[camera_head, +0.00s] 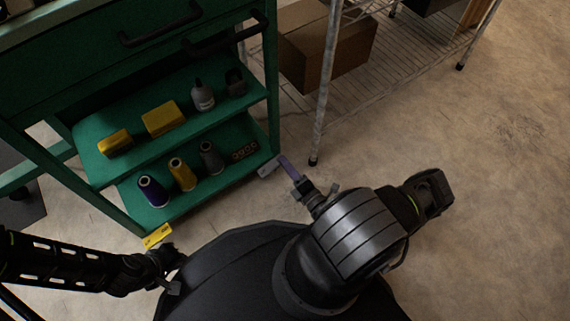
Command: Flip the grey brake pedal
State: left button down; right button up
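A small light-grey piece (268,167), which looks like the grey brake pedal, sits low at the right front corner of the green cart (190,205). Its tilt is too small to tell. My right gripper (302,186) is just right of it. A narrow purple strip (288,167) lies between the two; I cannot tell whether it is part of my gripper, or whether anything touches the pedal. A yellow piece (157,236) shows at the cart's left front corner. My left gripper (168,268) is just below it, dark and partly hidden. I cannot see the opening of either gripper.
The cart's shelves hold thread spools (183,174), yellow blocks (162,118), a bottle (203,95) and small dark items. A wire rack (400,65) with a cardboard box (325,50) stands behind right, its leg near my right gripper. Floor at right is clear.

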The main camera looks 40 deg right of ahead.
jog(key=shift+w, duration=0.5)
jog(key=shift+c, duration=0.3)
grip_shut()
